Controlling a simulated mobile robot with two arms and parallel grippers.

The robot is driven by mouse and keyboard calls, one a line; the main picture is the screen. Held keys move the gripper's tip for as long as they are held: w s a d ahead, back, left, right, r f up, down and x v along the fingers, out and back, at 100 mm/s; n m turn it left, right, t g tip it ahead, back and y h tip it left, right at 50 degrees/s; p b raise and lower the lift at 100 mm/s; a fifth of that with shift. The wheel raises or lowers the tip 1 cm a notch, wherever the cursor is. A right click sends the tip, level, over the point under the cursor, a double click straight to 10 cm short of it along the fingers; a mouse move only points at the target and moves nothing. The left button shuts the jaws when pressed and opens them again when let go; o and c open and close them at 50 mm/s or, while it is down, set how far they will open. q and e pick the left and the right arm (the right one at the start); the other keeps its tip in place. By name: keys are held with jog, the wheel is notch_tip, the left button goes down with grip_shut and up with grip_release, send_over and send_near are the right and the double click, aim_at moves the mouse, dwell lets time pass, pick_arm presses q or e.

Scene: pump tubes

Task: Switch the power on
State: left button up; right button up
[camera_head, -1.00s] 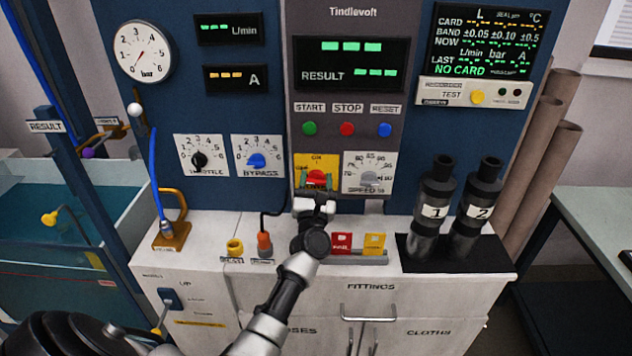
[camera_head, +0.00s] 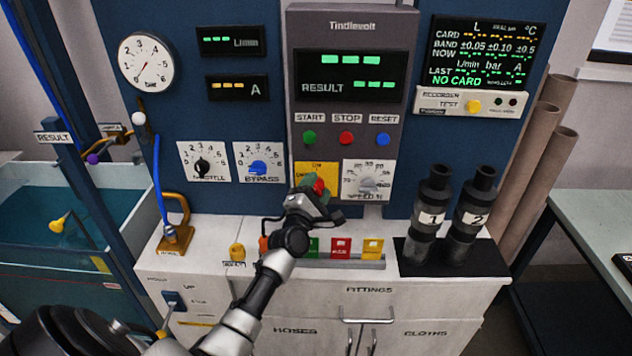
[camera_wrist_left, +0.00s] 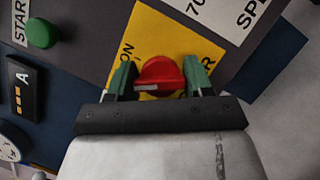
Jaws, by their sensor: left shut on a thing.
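The power switch is a red rotary knob (camera_head: 319,187) on a yellow plate (camera_head: 303,175) marked ON, low on the grey panel. My left gripper (camera_head: 311,190) is at the knob, its arm reaching up from below. In the left wrist view the red knob (camera_wrist_left: 160,74) sits between the two green-padded fingers (camera_wrist_left: 161,82), which are shut on it. The yellow plate (camera_wrist_left: 150,28) shows behind it, with the letters ON at its left and part of another word at its right. My gripper covers the lower part of the plate in the head view. My right gripper is not in view.
The speed dial (camera_head: 367,180) is close on the right and the bypass dial (camera_head: 258,167) on the left. Start (camera_head: 309,137), stop (camera_head: 346,138) and reset (camera_head: 383,139) buttons are above. Coloured cards (camera_head: 341,247) and two black cylinders (camera_head: 432,212) stand on the counter below.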

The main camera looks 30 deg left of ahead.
pick_arm(q)
jog(key=m+p, duration=0.2)
jog(key=m+g+h+p, duration=0.1)
jog(key=m+p, duration=0.1)
jog(key=shift+r+m, duration=0.2)
jog(key=shift+m, duration=0.1)
jog(key=shift+f+m+g+p, duration=0.2)
jog(key=shift+m+g+p, duration=0.4)
jog(key=shift+m+p, duration=0.4)
jog(key=o, duration=0.9)
jog(key=shift+o, duration=0.2)
jog(key=s+d+b, duration=0.1)
jog(key=s, duration=0.9)
jog(key=shift+s+d+b, duration=0.3)
jog(key=shift+s+d, duration=0.05)
